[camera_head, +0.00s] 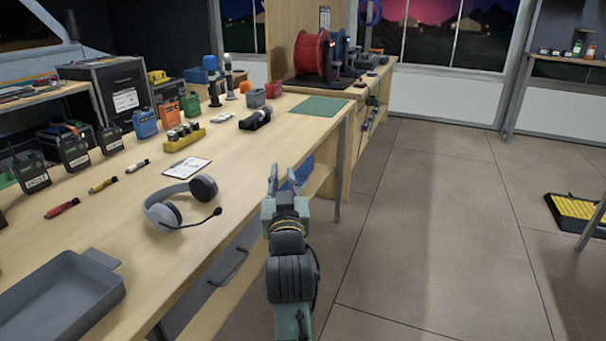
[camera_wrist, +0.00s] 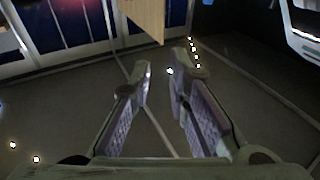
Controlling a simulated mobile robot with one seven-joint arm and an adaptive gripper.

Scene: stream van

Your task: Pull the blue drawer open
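My gripper (camera_head: 283,178) stands upright beside the front edge of the workbench (camera_head: 251,160). In the wrist view my gripper (camera_wrist: 162,76) is open, with nothing between its fingers. A blue surface (camera_head: 299,172) shows under the bench top, just behind and right of my fingers. It may be the blue drawer, but my gripper hides part of it and no handle shows. A grey drawer front with a dark bar handle (camera_head: 229,268) is under the bench at lower left, nearer the camera. No blue drawer can be made out in the wrist view.
A headset (camera_head: 181,203) lies near the bench edge, with a grey tray (camera_head: 62,297) at lower left. A bench leg (camera_head: 338,175) stands right of my gripper. The tiled floor (camera_head: 430,240) to the right is open. A black and yellow mat (camera_head: 577,214) lies far right.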

